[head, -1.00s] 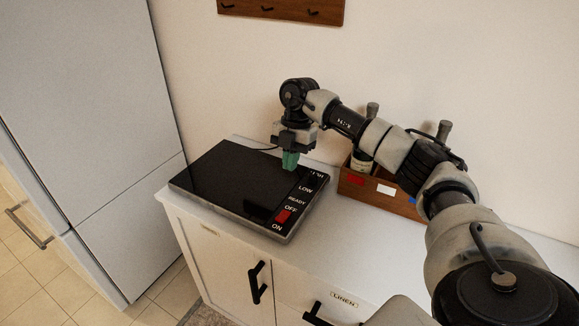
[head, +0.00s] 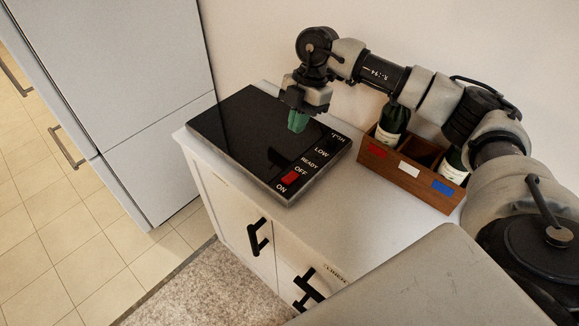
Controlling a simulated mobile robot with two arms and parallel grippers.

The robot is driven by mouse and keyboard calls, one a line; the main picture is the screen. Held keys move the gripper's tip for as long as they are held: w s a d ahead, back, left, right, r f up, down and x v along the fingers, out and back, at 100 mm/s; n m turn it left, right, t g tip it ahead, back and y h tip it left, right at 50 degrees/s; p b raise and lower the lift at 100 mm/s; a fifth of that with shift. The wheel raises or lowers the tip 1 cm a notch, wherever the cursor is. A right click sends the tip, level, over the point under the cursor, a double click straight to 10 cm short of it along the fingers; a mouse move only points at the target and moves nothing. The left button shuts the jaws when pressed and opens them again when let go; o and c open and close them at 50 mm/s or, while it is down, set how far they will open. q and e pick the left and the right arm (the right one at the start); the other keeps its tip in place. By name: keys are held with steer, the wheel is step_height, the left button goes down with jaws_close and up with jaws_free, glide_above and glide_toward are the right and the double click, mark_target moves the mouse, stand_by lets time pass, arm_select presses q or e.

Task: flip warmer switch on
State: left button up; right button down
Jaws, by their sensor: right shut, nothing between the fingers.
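The warmer (head: 240,130) is a flat black glass plate on the white counter. Its right-hand strip carries the words HIGH, LOW, READY, OFF and ON. The red switch (head: 290,177) sits on this strip between OFF and ON; I cannot tell which way it is set. My right gripper (head: 298,124) has green fingertips pointing down. It is shut and empty, over the back right part of the warmer, behind and apart from the switch. My left gripper is not in view.
A wooden crate (head: 395,174) with dark bottles and red, white and blue tags stands right of the warmer, under my right arm. A tall pale fridge (head: 130,80) stands at the left. The counter (head: 325,215) is bare in front of the crate.

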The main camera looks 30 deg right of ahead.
steer(key=p, duration=0.1)
glide_toward(286, 180)
steer(key=p+x, duration=0.1)
steer(key=x, duration=0.5)
steer(key=shift+a+p, duration=0.15)
steer(key=shift+p, duration=0.2)
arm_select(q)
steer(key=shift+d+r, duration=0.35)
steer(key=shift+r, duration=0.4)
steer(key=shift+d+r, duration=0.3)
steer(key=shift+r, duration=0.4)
arm_select(e)
steer(key=shift+f, duration=0.55)
